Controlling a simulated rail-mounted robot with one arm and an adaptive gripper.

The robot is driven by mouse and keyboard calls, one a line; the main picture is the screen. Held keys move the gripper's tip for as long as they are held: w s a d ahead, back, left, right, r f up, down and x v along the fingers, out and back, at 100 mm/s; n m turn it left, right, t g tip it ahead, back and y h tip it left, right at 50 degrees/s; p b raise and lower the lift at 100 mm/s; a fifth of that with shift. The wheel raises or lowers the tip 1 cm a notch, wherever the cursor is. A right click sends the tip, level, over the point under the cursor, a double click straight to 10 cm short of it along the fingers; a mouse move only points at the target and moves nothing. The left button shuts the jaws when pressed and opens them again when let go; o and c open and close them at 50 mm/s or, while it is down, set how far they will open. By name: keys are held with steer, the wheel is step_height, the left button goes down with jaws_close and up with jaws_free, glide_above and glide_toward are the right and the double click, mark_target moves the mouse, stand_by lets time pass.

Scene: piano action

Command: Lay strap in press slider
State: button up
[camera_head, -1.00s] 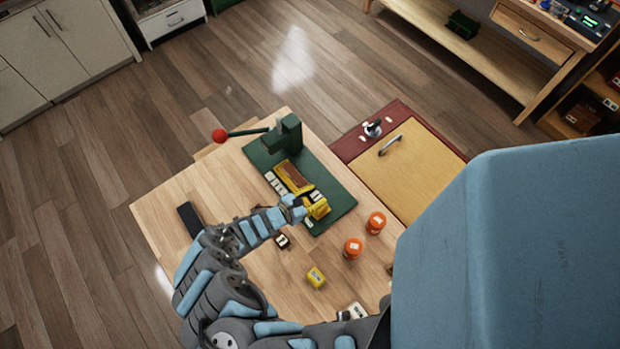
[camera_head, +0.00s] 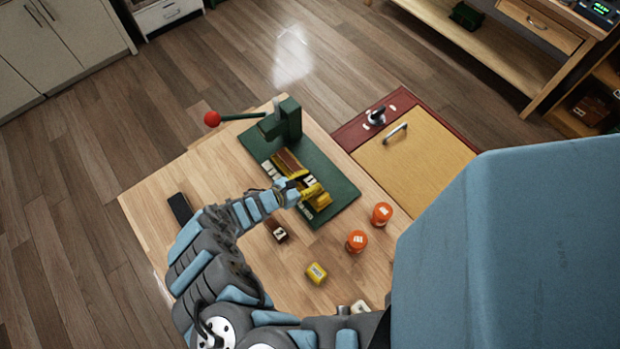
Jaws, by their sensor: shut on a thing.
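The green press (camera_head: 287,120) stands on a green base plate (camera_head: 340,195) on the wooden table, its lever ending in a red ball (camera_head: 212,118). A yellow slider-like part (camera_head: 318,195) lies on the plate in front of the press, with a long brown strip (camera_head: 289,161) running toward the press. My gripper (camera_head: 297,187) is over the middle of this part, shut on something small. My fingers hide most of what they hold, so I cannot make out the strap or whether it touches the slider.
Two orange jars (camera_head: 357,241) stand right of the plate. A yellow block (camera_head: 316,273) and a small dark brown piece (camera_head: 277,230) lie nearer me. A black bar (camera_head: 180,208) lies at the table's left. A wooden panel with a handle (camera_head: 415,165) adjoins the table at right.

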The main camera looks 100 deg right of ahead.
mark_target(305, 187)
steer(key=shift+f+b, duration=1)
steer(key=shift+f, duration=0.4)
steer(key=shift+f, duration=0.1)
steer(key=o, duration=1.1)
steer(key=shift+w+a+r, duration=0.15)
steer(key=shift+w+r, duration=0.15)
steer(key=v, duration=1)
steer(key=shift+w+a+r, duration=0.3)
steer(key=shift+w+a, duration=0.1)
steer(key=shift+w, duration=0.1)
